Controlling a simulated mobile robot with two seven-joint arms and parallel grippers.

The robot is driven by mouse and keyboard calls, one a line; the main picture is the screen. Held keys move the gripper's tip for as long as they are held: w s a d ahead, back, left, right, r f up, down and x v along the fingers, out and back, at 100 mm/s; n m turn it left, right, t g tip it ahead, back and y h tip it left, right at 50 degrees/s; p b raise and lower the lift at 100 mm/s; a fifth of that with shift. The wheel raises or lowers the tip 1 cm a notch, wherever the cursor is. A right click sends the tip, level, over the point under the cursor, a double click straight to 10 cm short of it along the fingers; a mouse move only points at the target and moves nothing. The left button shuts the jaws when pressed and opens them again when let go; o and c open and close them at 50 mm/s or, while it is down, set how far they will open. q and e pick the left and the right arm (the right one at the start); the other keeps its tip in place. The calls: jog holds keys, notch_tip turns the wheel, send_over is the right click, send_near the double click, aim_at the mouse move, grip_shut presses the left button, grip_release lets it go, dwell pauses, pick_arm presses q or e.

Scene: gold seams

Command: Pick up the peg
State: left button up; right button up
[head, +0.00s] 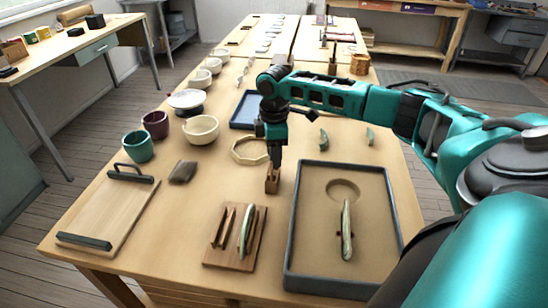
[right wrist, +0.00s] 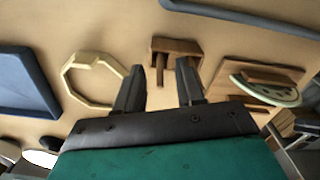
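A small brown wooden block (head: 272,185) stands on the table just below my right gripper (head: 275,165). In the right wrist view the block (right wrist: 176,45) has a thin peg (right wrist: 160,70) sticking out toward the gripper. The fingers of my right gripper (right wrist: 160,84) are apart, with the peg lying between their tips in the picture. I cannot tell whether either finger touches it. In the head view the peg is hidden behind the gripper tips. My left gripper is in neither view.
A blue-rimmed tray (head: 292,235) with a green-white shard lies right of the block. A wooden rack (head: 225,259) with another shard is in front. An octagonal ring (head: 249,151) lies behind left, near a dark blue tray (head: 240,124). Bowls and cups stand farther left.

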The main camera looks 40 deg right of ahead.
grip_shut()
dwell(0.4)
